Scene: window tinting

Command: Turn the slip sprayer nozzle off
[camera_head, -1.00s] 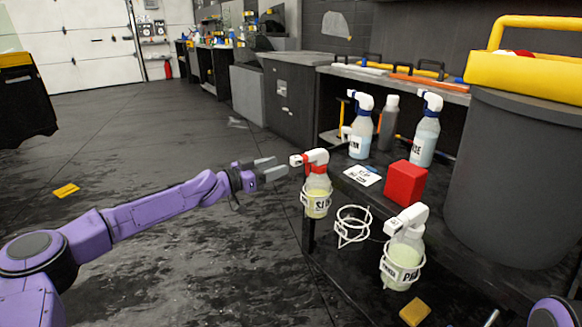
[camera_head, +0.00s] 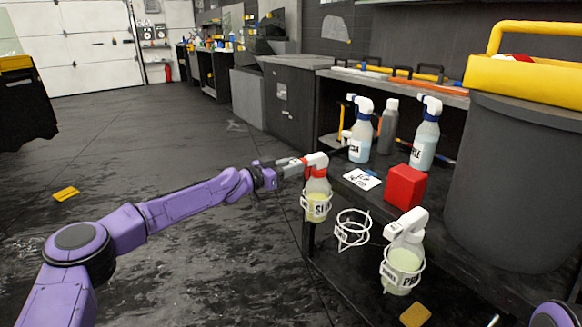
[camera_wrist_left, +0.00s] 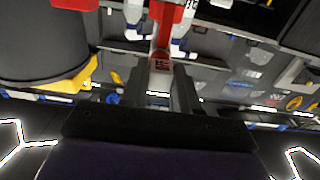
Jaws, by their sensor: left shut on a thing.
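The slip sprayer (camera_head: 317,190) is a clear bottle of pale yellow liquid with a red and white head. It stands upright in a white wire ring holder at the cart's left edge; its label is partly hidden by the ring. My left gripper (camera_head: 297,168) reaches in from the left and is shut on the sprayer's nozzle end. In the left wrist view the two fingers (camera_wrist_left: 172,88) close around a red nozzle piece (camera_wrist_left: 160,66) with small dark lettering, too small to read. My right gripper is out of view.
An empty white ring holder (camera_head: 352,230) sits right of the slip sprayer, then another sprayer (camera_head: 404,255) in its ring. A large dark bin (camera_head: 505,190) fills the right.

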